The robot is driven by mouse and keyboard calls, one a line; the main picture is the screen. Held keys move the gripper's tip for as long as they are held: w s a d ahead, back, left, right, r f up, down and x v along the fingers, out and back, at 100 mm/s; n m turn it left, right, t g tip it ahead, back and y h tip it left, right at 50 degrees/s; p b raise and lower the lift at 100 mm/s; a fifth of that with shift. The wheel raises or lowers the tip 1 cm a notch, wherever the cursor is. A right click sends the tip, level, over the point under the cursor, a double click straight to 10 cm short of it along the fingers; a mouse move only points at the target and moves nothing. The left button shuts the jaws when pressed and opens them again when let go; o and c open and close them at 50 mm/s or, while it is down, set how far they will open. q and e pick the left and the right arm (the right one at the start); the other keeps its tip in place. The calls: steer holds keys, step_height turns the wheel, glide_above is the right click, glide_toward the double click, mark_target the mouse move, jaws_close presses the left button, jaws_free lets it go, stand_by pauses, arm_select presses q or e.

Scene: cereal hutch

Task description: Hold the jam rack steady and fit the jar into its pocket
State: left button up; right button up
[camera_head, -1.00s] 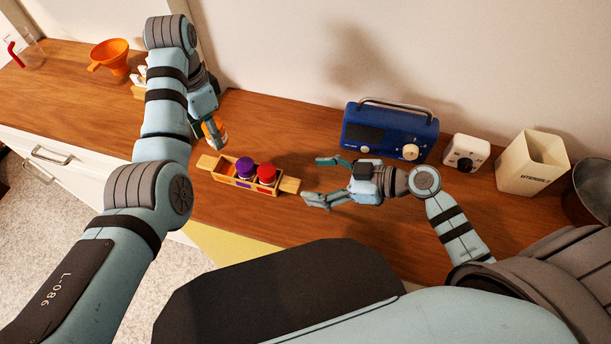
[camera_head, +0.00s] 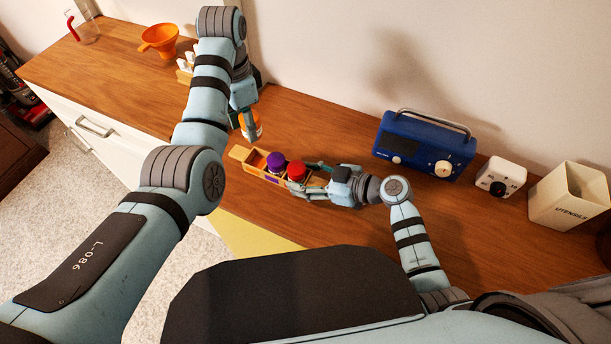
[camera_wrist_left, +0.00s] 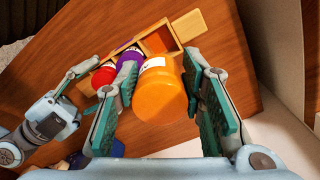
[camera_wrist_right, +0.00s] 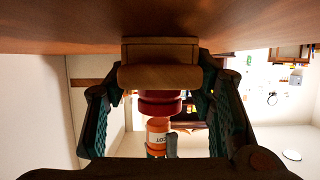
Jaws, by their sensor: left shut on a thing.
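The wooden jam rack (camera_head: 256,170) sits on the counter. It holds a purple-lidded jar (camera_head: 275,161) and a red-lidded jar (camera_head: 297,170). Its left pocket is empty, and that pocket also shows in the left wrist view (camera_wrist_left: 158,41). My left gripper (camera_head: 247,122) is shut on the orange jar (camera_wrist_left: 161,92) and holds it above the counter, behind the rack's left part. My right gripper (camera_head: 303,179) is open, its fingers either side of the rack's right end block (camera_wrist_right: 160,76). Whether they touch it is unclear.
A blue radio (camera_head: 424,146), a white cube-shaped device (camera_head: 500,176) and a cream utensil box (camera_head: 572,197) stand to the right. An orange funnel (camera_head: 159,39) and a glass with a red straw (camera_head: 84,27) stand far left. A yellow surface (camera_head: 250,236) lies at the front edge.

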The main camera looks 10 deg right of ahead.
steer(key=c, duration=0.5)
arm_select(q)
steer(key=shift+f, duration=0.1)
glide_toward(252, 154)
steer(key=shift+s+d+f, duration=0.1)
steer(key=shift+s+f, duration=0.35)
steer(key=shift+f, duration=0.6)
steer(key=shift+s+d+f, duration=0.1)
steer(key=shift+s+f, duration=0.4)
steer(key=shift+f, duration=0.5)
steer(key=shift+s+f, duration=0.45)
steer(key=shift+f, duration=0.6)
steer(key=o, duration=1.3)
